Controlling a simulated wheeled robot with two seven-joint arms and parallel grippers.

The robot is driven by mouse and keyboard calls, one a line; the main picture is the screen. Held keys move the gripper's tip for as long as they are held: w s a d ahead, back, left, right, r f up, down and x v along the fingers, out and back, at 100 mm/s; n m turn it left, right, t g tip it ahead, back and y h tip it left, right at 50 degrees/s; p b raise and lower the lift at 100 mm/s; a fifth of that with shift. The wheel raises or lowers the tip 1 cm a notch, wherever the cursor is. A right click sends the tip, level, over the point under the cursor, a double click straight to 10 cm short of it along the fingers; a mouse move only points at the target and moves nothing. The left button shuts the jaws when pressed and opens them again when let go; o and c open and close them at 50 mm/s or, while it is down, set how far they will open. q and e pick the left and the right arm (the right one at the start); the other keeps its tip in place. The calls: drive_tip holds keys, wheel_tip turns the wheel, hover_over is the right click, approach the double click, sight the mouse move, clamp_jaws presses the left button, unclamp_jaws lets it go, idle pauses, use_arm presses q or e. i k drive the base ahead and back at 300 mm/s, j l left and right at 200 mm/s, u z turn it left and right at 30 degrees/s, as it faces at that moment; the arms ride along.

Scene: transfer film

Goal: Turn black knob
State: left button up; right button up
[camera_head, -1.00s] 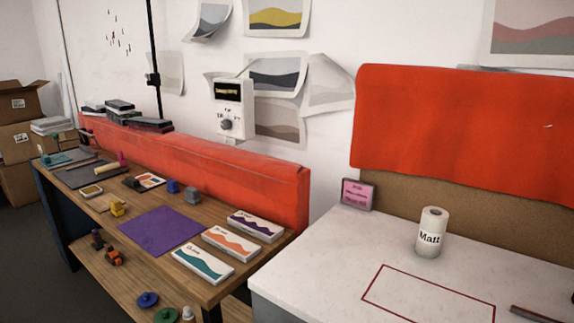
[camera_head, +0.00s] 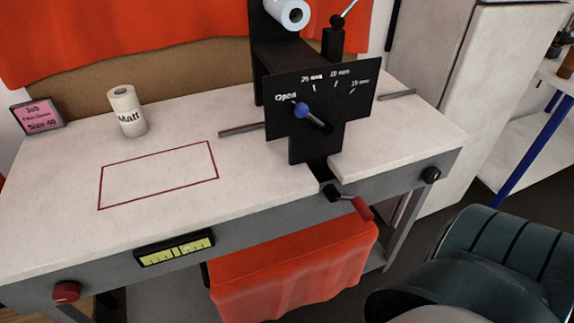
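A small round black knob (camera_head: 431,174) sits on the grey front edge of the white worktable (camera_head: 250,190), near its right end. The knob is too small to read any setting on it. No gripper of mine shows in the view, so nothing of mine is seen touching the knob.
A black dial plate with a blue-tipped lever (camera_head: 303,111) stands on the table, its tip near "Open". A red-handled crank (camera_head: 361,208) juts out below. A red knob (camera_head: 66,291) is at the front left. A "Matt" roll (camera_head: 128,112) stands behind a red outlined rectangle.

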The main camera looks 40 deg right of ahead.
sight(432, 175)
drive_tip(key=z, duration=2.3)
